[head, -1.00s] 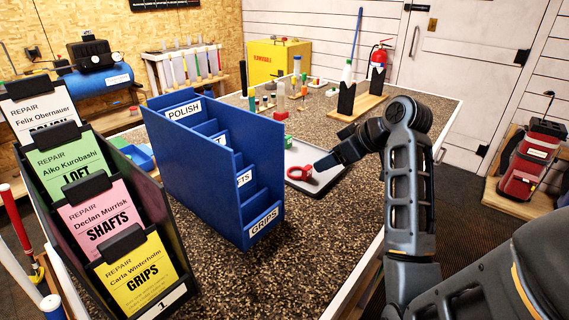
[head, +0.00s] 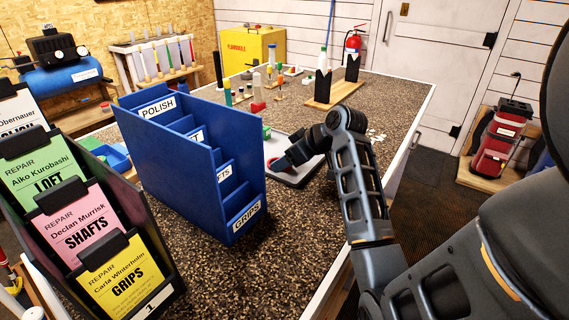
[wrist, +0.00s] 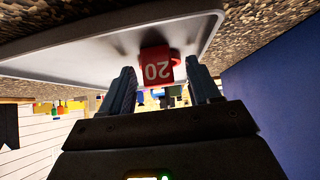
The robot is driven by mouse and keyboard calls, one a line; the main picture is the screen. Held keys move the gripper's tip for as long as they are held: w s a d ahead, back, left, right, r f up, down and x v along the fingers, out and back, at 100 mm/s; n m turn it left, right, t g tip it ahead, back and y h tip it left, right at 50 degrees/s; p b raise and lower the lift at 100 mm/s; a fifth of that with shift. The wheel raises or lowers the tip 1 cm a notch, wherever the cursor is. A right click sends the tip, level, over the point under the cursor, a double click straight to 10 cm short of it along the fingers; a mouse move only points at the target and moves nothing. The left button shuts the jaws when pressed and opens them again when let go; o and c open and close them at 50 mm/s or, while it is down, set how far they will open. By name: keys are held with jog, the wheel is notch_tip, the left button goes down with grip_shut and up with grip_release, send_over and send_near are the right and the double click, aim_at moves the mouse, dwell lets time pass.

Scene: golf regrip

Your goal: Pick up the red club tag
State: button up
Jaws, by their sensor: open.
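The red club tag (wrist: 155,66) shows in the wrist view as a small red piece marked "20", upside down in that picture, against the grey tray (wrist: 80,55). My gripper (wrist: 160,72) is open, with one finger on each side of the tag; I cannot tell whether either finger touches it. In the head view my gripper (head: 281,163) points left, low over the tray (head: 303,178). Only a bit of red from the tag (head: 270,161) shows at the fingertips there; the rest is hidden.
A blue sorter (head: 190,165) labelled POLISH and GRIPS stands close left of my gripper. A dark rack with repair cards (head: 95,220) is at the front left. Behind are several small bottles and a wooden stand (head: 333,95).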

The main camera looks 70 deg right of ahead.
jog(key=shift+c, duration=0.2)
jog(key=c, duration=0.8)
jog(key=shift+r, duration=0.15)
